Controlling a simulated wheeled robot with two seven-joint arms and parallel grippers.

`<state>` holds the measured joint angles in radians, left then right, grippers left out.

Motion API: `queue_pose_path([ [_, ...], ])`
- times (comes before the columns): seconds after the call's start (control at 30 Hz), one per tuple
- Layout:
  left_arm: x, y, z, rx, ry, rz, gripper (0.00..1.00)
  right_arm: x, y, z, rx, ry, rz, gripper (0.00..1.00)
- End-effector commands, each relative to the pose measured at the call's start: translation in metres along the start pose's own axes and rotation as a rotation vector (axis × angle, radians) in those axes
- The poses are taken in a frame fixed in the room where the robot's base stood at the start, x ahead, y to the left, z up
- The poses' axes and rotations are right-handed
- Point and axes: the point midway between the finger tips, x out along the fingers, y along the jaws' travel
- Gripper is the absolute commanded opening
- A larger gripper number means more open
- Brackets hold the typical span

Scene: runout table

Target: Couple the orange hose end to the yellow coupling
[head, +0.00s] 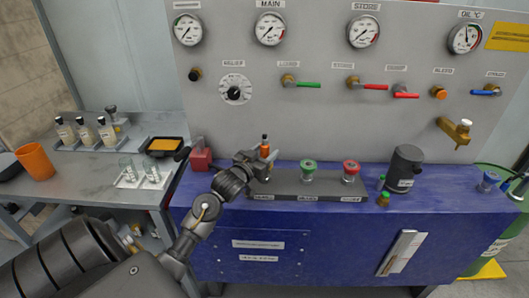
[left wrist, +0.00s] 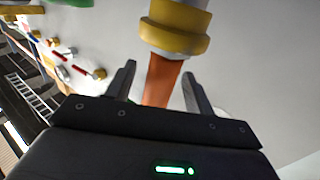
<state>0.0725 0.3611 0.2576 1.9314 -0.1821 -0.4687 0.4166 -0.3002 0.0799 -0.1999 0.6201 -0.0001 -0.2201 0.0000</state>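The orange hose end (head: 265,150) stands upright at the left end of the grey rail, just beyond my left gripper (head: 268,162). In the left wrist view the orange piece (left wrist: 162,80) lies between the two fingers of my left gripper (left wrist: 158,80), with a gap visible on its left side, so the fingers look open. The yellow coupling (left wrist: 173,38) shows as a thick ring at the top of that view, and the orange piece meets it. Full seating cannot be told. In the head view my gripper hides the coupling. My right gripper is not in view.
The grey rail (head: 290,188) also carries a green coupling (head: 308,170) and a red coupling (head: 350,170). A dark cylinder (head: 404,168) stands to the right on the blue bench. The gauge panel (head: 330,65) rises behind. A red block (head: 201,157) stands at the left.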

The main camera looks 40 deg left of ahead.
Motion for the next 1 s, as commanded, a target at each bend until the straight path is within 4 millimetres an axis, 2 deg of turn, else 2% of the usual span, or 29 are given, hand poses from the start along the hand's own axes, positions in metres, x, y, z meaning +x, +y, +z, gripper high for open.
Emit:
queue_pose_path([
  [0.23,0.0,0.0,0.0,0.0,-0.001,0.0,0.53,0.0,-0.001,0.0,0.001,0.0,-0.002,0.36],
  [0.37,-0.009,0.0,0.002,0.001,-0.001,0.0,0.53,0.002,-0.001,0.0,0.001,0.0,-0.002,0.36],
  [0.8,-0.089,0.0,0.002,0.002,-0.001,0.0,0.53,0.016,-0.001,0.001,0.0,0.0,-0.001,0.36],
  [1.0,-0.106,0.0,0.0,0.001,0.0,0.0,0.53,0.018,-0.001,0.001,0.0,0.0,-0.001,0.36],
])
